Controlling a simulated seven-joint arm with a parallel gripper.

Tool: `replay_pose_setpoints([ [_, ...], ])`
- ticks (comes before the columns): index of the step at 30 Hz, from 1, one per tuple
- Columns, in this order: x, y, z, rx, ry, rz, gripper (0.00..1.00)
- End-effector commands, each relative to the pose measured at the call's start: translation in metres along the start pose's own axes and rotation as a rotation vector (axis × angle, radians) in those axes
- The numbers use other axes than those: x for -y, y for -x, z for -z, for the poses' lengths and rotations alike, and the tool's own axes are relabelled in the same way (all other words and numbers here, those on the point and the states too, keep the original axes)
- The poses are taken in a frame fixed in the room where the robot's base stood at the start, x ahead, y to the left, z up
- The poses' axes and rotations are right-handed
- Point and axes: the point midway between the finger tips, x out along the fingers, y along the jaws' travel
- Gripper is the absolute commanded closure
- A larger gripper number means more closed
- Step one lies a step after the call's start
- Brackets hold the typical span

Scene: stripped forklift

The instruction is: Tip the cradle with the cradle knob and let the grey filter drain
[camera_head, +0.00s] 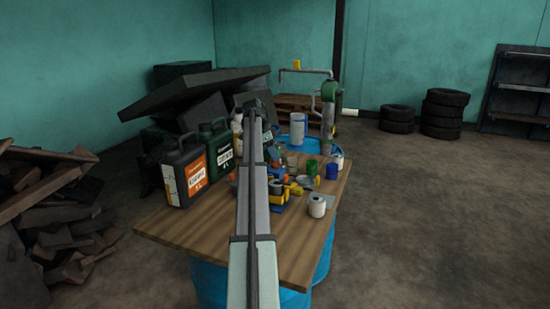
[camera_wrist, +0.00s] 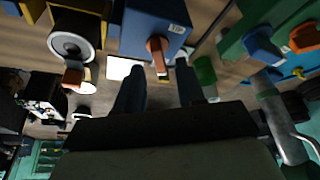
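In the wrist view a dark filter-like cylinder with a pale ring on its end (camera_wrist: 72,44) sits in a yellow holder (camera_wrist: 98,22), which looks like the cradle. An orange knob (camera_wrist: 72,77) sticks out below it. Right of it is a blue block (camera_wrist: 150,18) with another orange-brown knob (camera_wrist: 157,50). I cannot tell which knob is the cradle knob. My gripper (camera_wrist: 159,66) is open, its dark fingers on either side of the blue block's knob; contact is unclear. In the head view my arm hides the gripper and part of the blue and yellow fixture (camera_head: 278,204).
The wooden table (camera_head: 190,232) is crowded. Two canisters, one black and orange (camera_head: 185,175) and one green (camera_head: 217,152), stand at left. A white roll-like cylinder (camera_head: 317,205), a blue cup (camera_head: 332,171) and a green cup (camera_head: 312,167) stand at right.

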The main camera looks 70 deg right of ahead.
Motion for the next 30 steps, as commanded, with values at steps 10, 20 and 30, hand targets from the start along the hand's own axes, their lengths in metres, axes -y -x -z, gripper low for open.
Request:
replay_pose_setpoints([
  [10, 0.0, -0.018, 0.0, 0.0, 0.0, 0.0, 0.62],
  [20, 0.0, -0.018, 0.0, 0.0, 0.0, 0.0, 0.73],
  [30, 0.0, -0.017, 0.0, 0.0, 0.0, 0.0, 1.0],
])
